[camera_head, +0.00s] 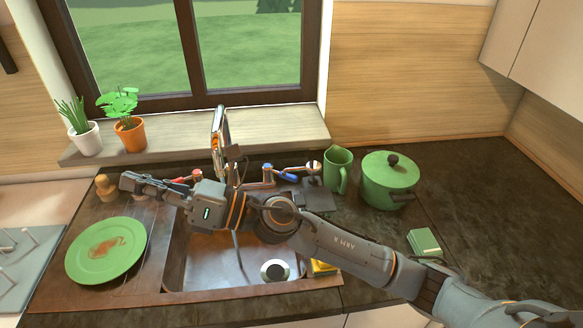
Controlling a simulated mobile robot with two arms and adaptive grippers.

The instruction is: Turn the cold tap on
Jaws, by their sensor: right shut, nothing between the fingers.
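The tap (220,130) stands at the back of the sink (205,262), its tall spout in front of the window. A blue-marked handle (285,174) is on the right side of the tap, and a red-marked handle (186,180) is on the left. My right arm reaches across the sink from the right and hides part of the tap base. My right gripper (136,183) is shut and empty, left of the red handle and well away from the blue one. My left gripper is not in view.
A green plate (105,250) lies on the left drainboard. A green jug (337,170) and green lidded pot (388,180) stand right of the tap. A green sponge (424,242) lies on the counter (480,215), which is clear farther right. Two potted plants stand on the sill (185,136).

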